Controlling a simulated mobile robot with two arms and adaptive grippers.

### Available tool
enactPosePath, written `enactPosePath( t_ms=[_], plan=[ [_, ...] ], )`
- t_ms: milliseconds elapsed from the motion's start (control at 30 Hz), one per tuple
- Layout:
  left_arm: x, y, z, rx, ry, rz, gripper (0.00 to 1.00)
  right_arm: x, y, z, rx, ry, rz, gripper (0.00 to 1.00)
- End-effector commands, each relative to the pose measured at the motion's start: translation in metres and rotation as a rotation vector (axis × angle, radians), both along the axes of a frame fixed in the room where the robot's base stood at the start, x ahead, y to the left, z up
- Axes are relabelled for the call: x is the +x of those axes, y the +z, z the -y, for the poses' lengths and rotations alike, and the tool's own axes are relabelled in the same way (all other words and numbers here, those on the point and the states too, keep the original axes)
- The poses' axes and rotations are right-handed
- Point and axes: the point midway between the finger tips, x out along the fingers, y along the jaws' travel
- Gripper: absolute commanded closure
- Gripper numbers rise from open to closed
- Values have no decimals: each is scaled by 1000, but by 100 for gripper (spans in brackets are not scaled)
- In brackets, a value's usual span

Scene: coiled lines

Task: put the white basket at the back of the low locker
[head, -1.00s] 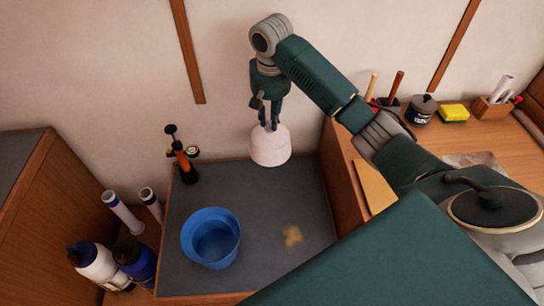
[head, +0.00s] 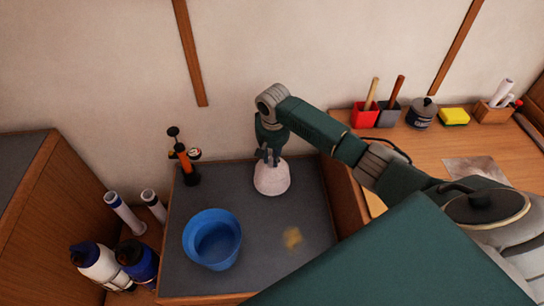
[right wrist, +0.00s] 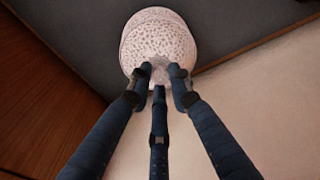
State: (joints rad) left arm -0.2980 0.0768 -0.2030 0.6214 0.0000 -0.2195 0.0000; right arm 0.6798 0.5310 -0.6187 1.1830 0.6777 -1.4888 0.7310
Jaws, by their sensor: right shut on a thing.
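The white basket (head: 271,178) is at the back of the low locker's dark grey top (head: 285,215), right of its middle. It looks upright, and its base appears to be on or just above the top; I cannot tell which. My right gripper (head: 269,158) points down from above and is shut on the basket's upper part. In the right wrist view the fingers (right wrist: 160,78) close on the top of the speckled white basket (right wrist: 158,38). My left gripper is not in view.
A blue bucket (head: 212,240) stands front left on the locker, and an orange and black pump (head: 184,160) stands back left. A higher wooden counter (head: 430,150) borders the right side. Bottles (head: 98,265) stand at the left.

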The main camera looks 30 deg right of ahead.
Motion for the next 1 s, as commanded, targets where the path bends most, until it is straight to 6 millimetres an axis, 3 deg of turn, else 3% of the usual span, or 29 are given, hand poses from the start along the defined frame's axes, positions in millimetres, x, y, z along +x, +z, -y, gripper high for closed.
enactPosePath(
  t_ms=[267,300,400,767,1000],
  plan=[
    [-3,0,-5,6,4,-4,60,0,-1,0,0,0,0,100],
    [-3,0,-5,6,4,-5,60,0,-2,0,0,0,0,79],
    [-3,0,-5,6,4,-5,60,0,-2,0,0,0,0,62],
    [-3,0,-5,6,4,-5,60,1,4,0,0,1,2,62],
    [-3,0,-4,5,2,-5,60,-2,46,-2,0,1,6,62]
  ],
)
